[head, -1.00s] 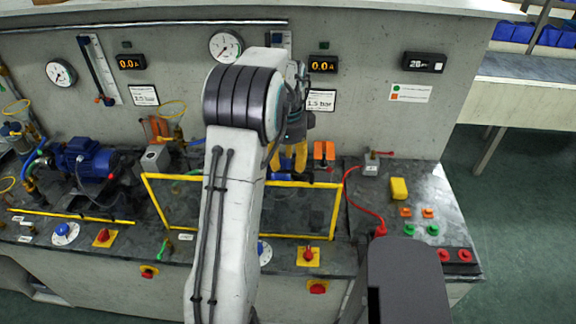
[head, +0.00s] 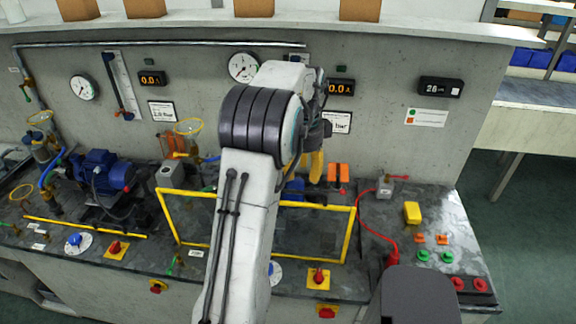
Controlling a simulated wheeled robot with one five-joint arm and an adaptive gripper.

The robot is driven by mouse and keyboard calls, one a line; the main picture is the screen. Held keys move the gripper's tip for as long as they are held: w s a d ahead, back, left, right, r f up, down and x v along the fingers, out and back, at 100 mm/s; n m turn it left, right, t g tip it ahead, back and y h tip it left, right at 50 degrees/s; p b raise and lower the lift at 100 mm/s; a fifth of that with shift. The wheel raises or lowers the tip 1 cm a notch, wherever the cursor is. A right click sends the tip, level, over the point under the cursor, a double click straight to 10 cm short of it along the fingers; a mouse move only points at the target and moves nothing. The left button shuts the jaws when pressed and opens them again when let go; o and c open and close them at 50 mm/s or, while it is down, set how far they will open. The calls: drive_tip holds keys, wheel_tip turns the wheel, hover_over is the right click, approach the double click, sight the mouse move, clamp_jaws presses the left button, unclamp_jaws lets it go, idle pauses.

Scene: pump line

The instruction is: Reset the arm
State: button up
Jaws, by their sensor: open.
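My arm rises through the middle of the head view and bends over at a dark ribbed joint. My gripper (head: 316,166) is beyond that joint, with yellow fingers pointing down. It is open, and I see nothing in it. It hangs above the back of the bench, just left of an orange block (head: 338,173). Part of the gripper is hidden behind my arm.
A yellow-framed clear guard (head: 318,207) stands on the bench around my arm. A blue pump motor (head: 103,171) is at left. A red cable (head: 371,232), a yellow box (head: 412,212) and green and red buttons are at right. Gauges and displays line the wall (head: 385,130).

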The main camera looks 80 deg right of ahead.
idle(0.4)
drive_tip(key=w+a+r+n+t+h+b, duration=0.1)
drive_tip(key=w+a+r+n, duration=0.2)
drive_tip(key=w+a+n, duration=0.65)
drive_tip(key=w+a+r+n+h+b, duration=0.1)
drive_tip(key=w+a+r+n, duration=0.1)
drive_tip(key=w+a+n, duration=0.8)
drive_tip(key=a+f+n+t+y+b, duration=0.1)
drive_tip(key=a+f+n+t, duration=0.1)
drive_tip(key=a+n, duration=0.6)
drive_tip(key=a+f+n+t+y+b, duration=0.1)
drive_tip(key=a+n, duration=0.6)
drive_tip(key=a, duration=1.1)
drive_tip(key=shift+w+f+n+t+b, duration=0.35)
drive_tip(key=shift+f+t, duration=0.05)
drive_tip(key=shift+f, duration=0.5)
